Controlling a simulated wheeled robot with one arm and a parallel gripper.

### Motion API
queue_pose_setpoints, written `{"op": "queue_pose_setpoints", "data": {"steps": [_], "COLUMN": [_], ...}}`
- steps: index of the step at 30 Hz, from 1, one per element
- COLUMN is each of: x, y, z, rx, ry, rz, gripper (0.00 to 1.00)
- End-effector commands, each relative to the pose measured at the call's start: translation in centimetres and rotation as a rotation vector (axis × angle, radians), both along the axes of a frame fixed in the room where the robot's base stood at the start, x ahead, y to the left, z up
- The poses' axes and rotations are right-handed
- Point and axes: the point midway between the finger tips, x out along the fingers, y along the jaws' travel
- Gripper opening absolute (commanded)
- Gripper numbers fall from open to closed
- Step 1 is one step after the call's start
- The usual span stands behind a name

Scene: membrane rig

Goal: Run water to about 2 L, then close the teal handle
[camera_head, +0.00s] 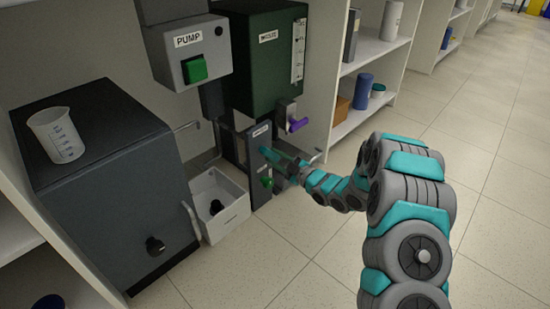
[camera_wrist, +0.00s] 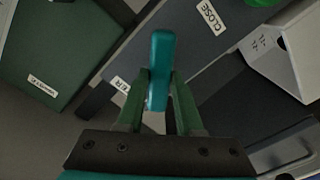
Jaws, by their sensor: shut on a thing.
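In the wrist view the teal handle (camera_wrist: 161,58) stands upright between the two green fingers of my gripper (camera_wrist: 160,95), which is shut on it. A label reading CLOSE (camera_wrist: 210,17) is on the grey panel to the right of the handle. In the head view the teal handle (camera_head: 267,154) is on the front of the low grey panel, with my gripper (camera_head: 280,160) at it from the right. The green tank (camera_head: 262,75) above has a white scale strip (camera_head: 298,50). Its water level is too small to read.
A purple handle (camera_head: 298,124) sits above my gripper and a green knob (camera_head: 266,182) below it. The pump box (camera_head: 194,70) has a green button. A white tray (camera_head: 232,215) stands lower left. A beaker (camera_head: 56,135) rests on the dark cabinet. Floor at right is clear.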

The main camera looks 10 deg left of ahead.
Motion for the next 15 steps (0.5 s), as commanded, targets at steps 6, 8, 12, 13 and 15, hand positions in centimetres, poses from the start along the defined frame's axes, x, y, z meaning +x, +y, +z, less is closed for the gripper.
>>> {"op": "queue_pose_setpoints", "data": {"steps": [6, 8, 12, 13, 15], "x": [-0.04, -0.04, -0.04, -0.04, -0.08], "y": [0.02, 0.02, -0.01, -0.02, 0.00], "z": [-0.05, -0.04, -0.06, -0.07, -0.12], "rx": [-0.009, -0.009, -0.019, -0.029, -0.069], "ry": [-0.011, -0.011, -0.022, -0.034, -0.083], "rz": [0.001, 0.001, 0.000, 0.001, 0.002], "gripper": [0.00, 0.00, 0.00, 0.00, 0.00]}}
